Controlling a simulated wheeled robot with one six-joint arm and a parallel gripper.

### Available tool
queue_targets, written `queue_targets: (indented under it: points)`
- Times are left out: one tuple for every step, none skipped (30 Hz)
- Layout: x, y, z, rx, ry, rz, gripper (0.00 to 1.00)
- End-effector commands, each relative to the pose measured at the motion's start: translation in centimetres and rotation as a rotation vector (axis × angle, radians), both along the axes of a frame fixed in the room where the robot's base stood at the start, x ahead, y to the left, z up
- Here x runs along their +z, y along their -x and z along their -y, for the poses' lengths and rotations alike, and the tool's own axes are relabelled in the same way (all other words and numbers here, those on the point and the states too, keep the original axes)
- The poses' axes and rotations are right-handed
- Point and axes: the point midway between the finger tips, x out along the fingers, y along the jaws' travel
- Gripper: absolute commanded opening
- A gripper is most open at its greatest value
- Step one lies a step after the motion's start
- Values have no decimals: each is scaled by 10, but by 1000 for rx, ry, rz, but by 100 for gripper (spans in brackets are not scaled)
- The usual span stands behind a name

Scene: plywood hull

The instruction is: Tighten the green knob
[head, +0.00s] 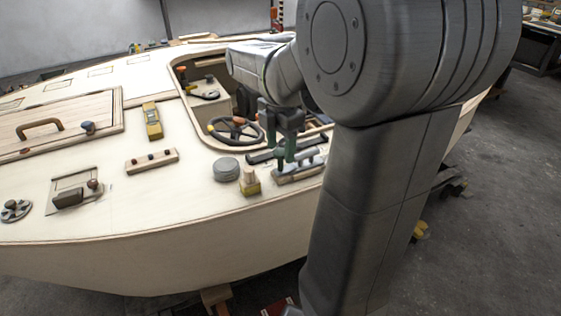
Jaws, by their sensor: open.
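My gripper (287,143) points down over the near right part of the pale hull deck (190,205). Its jaws are open. A small dark green part (281,154) shows at the fingertips, just above a grey metal fitting (299,168) on the deck. I cannot tell for sure whether this green part is the green knob or belongs to my fingers, nor whether they touch it. My arm hides much of what lies to the right and behind.
A grey round cap (226,169) and a yellow block with a wooden peg (250,182) stand close left of the gripper. A black steering wheel (236,131) is behind it. A knob strip (151,160), a yellow level (152,121) and a latch (76,194) lie farther left.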

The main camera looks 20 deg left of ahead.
Motion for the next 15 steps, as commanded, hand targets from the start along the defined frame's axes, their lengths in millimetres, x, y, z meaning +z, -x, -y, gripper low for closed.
queue_targets:
  points:
    - [-11, 0, 0, 0, 1, -2, 53]
    - [-16, 0, 0, 0, 2, -1, 53]
    - [-21, 0, 0, 0, 2, -1, 53]
    - [-24, 0, 0, 0, 2, -1, 53]
    - [-27, 0, 0, 0, 2, -1, 53]
    - [-31, 0, 0, 0, 1, -1, 53]
    - [-33, 0, 0, 0, 0, 0, 53]
    - [-34, 0, 0, 0, 1, -1, 53]
    - [-36, 0, 0, -1, 1, -1, 53]
    - [-37, 0, 0, -1, 1, -1, 53]
    - [-37, 0, 0, -1, 1, -1, 53]
    - [-37, 0, 0, -1, 0, 0, 53]
    - [-37, 0, 0, -1, 0, 0, 53]
    - [-37, 0, 0, -1, 0, 0, 53]
    - [-37, 0, 0, -1, 0, 0, 53]
